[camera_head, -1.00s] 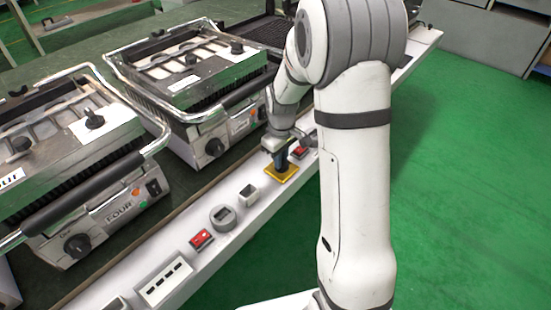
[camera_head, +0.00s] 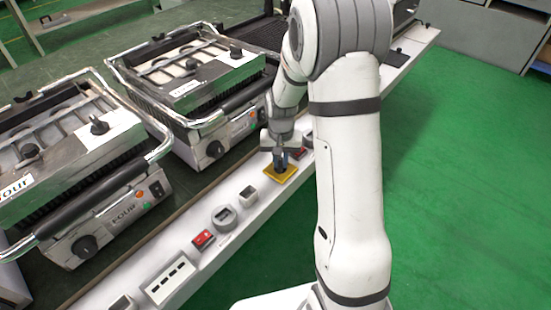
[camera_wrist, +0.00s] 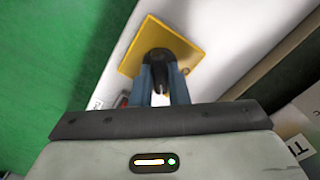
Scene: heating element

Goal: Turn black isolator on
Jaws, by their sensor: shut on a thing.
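The black isolator (camera_wrist: 161,54) is a dark rotary knob on a square yellow plate (camera_wrist: 137,52), mounted on the white front rail. In the wrist view my gripper (camera_wrist: 161,80) has its two blue-grey fingers closed around the knob, which they partly hide. In the head view my gripper (camera_head: 281,162) points down at the yellow plate (camera_head: 284,177), and the knob itself is mostly hidden by the fingers. I cannot make out the knob's markings.
A red switch (camera_head: 299,152) sits just beyond the yellow plate, close to my gripper. Along the white rail (camera_head: 228,229) are a white socket (camera_head: 248,195), a round grey dial (camera_head: 224,216) and another red switch (camera_head: 203,239). Grills (camera_head: 190,80) stand behind the rail. Green floor lies in front.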

